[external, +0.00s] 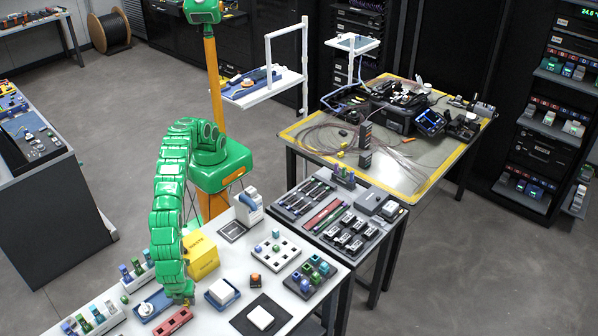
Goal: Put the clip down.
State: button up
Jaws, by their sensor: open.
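My green arm reaches down over the white table (215,318). My gripper (187,300) is small in the external view, low at the table's front, beside a red slotted holder (172,322) and a blue tray with a white round piece (147,308). It is open. I cannot make out a clip between or under its fingers; the arm's end and the small scale hide the spot. Small colored pieces, possibly clips, stand in a white grid plate (289,256) and in a grey holder (322,283).
A yellow box (201,262) stands close behind the gripper. A blue tray with a white block (222,292) and a black mat with a white block (261,318) lie to the right. Colored pieces in racks (98,318) stand left.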

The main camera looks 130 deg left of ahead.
notch_tip(320, 180, up, 10)
jog(key=w+d, duration=0.1)
jog(key=shift+r, duration=0.25)
jog(key=shift+o, duration=0.6)
jog(key=shift+r, duration=0.75)
jog(key=shift+f, duration=0.1)
send_over(185, 305)
notch_tip(185, 305, down, 5)
jog(key=shift+r, duration=0.1)
jog(key=shift+s+a+f, duration=0.1)
jog(key=shift+a+f, duration=0.05)
jog(key=shift+f, duration=1.05)
jog(key=shift+s+a+f, duration=0.1)
jog(key=shift+a+f, duration=0.05)
jog(key=shift+f, duration=1.05)
jog(key=shift+s+a+f, duration=0.1)
jog(key=shift+a+f, duration=0.05)
jog(key=shift+f, duration=1.05)
jog(key=shift+c, duration=0.3)
grip_shut()
